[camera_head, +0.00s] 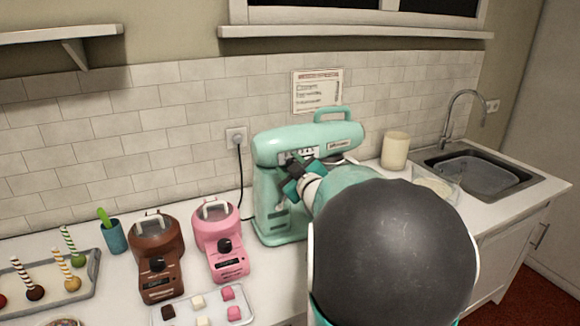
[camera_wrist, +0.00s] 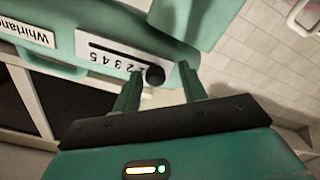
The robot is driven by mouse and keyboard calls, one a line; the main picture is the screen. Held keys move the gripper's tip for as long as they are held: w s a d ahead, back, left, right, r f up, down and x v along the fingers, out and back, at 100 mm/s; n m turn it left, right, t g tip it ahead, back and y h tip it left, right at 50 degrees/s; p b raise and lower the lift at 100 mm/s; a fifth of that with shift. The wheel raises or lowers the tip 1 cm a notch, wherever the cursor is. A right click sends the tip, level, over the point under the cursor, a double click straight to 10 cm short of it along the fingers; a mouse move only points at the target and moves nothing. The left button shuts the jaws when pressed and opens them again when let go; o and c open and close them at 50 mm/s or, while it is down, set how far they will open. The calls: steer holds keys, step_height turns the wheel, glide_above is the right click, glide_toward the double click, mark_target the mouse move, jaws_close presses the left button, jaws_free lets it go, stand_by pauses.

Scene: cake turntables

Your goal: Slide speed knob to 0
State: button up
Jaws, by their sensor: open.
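The mint-green stand mixer (camera_head: 300,140) stands on the counter. In the wrist view, its white speed plate (camera_wrist: 105,58) has a dark slot and a row of digits. The round black speed knob (camera_wrist: 154,76) sits at the plate's right end, past the digits 2 to 5. The mark under the knob is covered. My gripper (camera_wrist: 162,78) is open, with one green finger to each side of the knob. Whether either finger touches it cannot be told. In the head view, my gripper (camera_head: 293,178) is at the mixer head and hides the knob.
Brown (camera_head: 158,245) and pink (camera_head: 220,235) small machines stand left of the mixer. A tray of sweets (camera_head: 245,310) lies in front. A cream canister (camera_head: 396,150), a clear bowl (camera_head: 437,186) and the sink (camera_head: 475,170) are to the right.

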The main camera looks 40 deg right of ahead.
steer(key=v, duration=1.3)
steer(key=shift+s+a, duration=0.15)
steer(key=shift+s, duration=0.15)
steer(key=s+a+f+m+g+y, duration=0.1)
steer(key=a+g, duration=0.3)
steer(key=a, duration=0.6)
steer(key=s+a+f+m+g+y, duration=0.1)
steer(key=s+a+f+g+y, duration=0.1)
steer(key=a, duration=0.8)
steer(key=s+a+f+m+g+y, duration=0.1)
steer(key=s+a+f+g, duration=0.3)
steer(key=a, duration=0.6)
steer(key=shift+s+a+f+g+y, duration=0.2)
steer(key=shift+s+f+g+y, duration=0.1)
steer(key=shift+s+g+y, duration=0.4)
stand_by(0.7)
